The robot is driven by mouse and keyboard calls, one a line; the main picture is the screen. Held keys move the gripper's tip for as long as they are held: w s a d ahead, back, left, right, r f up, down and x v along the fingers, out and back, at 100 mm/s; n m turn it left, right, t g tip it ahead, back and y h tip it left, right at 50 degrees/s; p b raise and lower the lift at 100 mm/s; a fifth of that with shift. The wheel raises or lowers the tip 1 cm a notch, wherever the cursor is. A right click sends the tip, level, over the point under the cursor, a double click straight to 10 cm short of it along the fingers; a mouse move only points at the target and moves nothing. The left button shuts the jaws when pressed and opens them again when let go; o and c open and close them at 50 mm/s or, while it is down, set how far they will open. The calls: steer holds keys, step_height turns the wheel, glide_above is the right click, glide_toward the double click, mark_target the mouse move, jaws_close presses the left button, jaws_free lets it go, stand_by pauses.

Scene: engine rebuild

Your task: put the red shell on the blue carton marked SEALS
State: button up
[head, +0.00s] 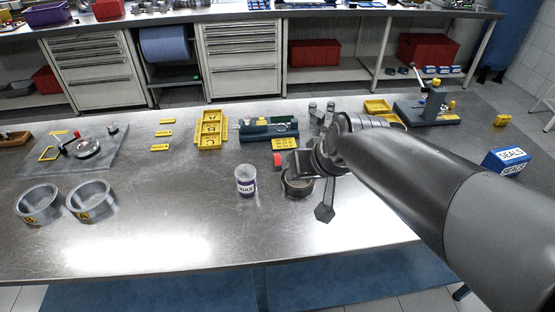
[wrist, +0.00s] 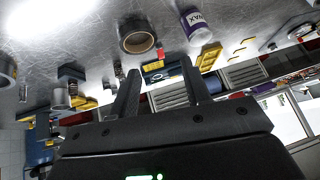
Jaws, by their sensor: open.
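A small red piece (head: 277,159), which I take for the red shell, stands on the metal bench between a blue-grey fixture and a metal ring. It also shows in the wrist view (wrist: 160,54), beyond and between my fingertips. My gripper (head: 305,186) is open and empty, above the bench close to the ring. In the wrist view its two dark fingers (wrist: 161,72) stand apart with nothing between them. The blue carton marked SEALS (head: 506,161) sits at the bench's right end, well apart from my gripper. My arm hides part of the bench between them.
A WAX cup (head: 246,180) stands left of the ring (head: 297,188). Behind are the blue-grey fixture (head: 268,131) and a yellow tray (head: 210,130). A press-like stand (head: 432,105) is at the back right. The front middle is clear.

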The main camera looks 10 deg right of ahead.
steer(key=w+a+f+t, duration=0.1)
steer(key=w+f, duration=0.2)
steer(key=w, duration=0.3)
steer(key=w+a+f, duration=0.2)
steer(key=w, duration=0.3)
steer(key=t+h, duration=0.1)
steer(key=h, duration=0.1)
glide_toward(277, 156)
steer(key=shift+w+a+f+m, duration=0.15)
steer(key=shift+w+f, duration=0.1)
steer(key=shift+f, duration=0.25)
steer(key=shift+w+f+m, duration=0.15)
steer(key=shift+w+f, duration=0.1)
steer(key=shift+f, duration=0.25)
steer(key=shift+w+f+t, duration=0.3)
steer(key=shift+w+f, duration=0.3)
steer(key=shift+x, duration=3.15)
steer(key=shift+c, duration=0.3)
jaws_close()
